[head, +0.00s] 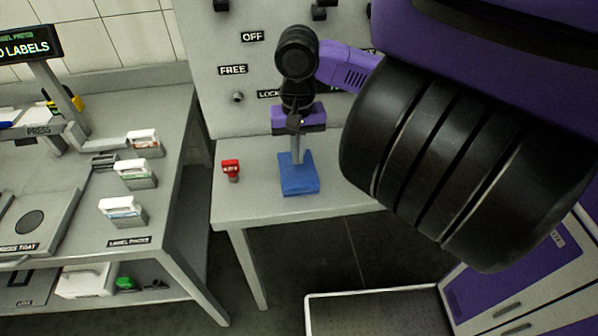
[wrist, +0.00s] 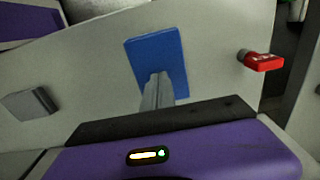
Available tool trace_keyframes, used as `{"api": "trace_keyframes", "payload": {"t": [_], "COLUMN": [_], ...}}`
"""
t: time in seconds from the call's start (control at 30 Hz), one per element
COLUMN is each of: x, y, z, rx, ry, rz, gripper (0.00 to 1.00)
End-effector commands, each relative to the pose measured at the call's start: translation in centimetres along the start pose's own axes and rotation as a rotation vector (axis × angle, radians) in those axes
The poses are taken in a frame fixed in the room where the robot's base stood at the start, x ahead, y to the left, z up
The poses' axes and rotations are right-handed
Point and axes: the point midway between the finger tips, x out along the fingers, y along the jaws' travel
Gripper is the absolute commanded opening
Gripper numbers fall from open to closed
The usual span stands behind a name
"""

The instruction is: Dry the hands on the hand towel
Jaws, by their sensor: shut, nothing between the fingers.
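A flat blue rectangular piece (head: 298,185), which looks like the hand towel, lies on the grey side table (head: 245,205). It also shows in the upper middle of the wrist view (wrist: 150,52). My gripper (head: 298,161) points down over it with its fingers together and empty. In the wrist view the fingertips (wrist: 158,76) overlap the blue piece's lower part. They are at or just above its surface; I cannot tell whether they touch it. The fingers hide a small part of the blue piece.
A red tagged item (head: 231,170) stands left of the blue piece. A grey block (wrist: 30,103) is at the left of the wrist view. A panel with labels and knobs (head: 225,40) rises behind the table. A press bench with several label packs (head: 130,175) stands left.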

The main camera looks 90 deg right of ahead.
Motion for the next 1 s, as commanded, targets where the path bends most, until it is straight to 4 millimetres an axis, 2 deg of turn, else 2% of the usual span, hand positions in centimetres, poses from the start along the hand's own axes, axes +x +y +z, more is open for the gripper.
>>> {"api": "trace_keyframes", "payload": {"t": [1.0], "x": [1.1], "y": [0.0], "z": [0.0], "rx": [0.001], "ry": [-0.001], "rz": [0.000], "gripper": [0.00]}}
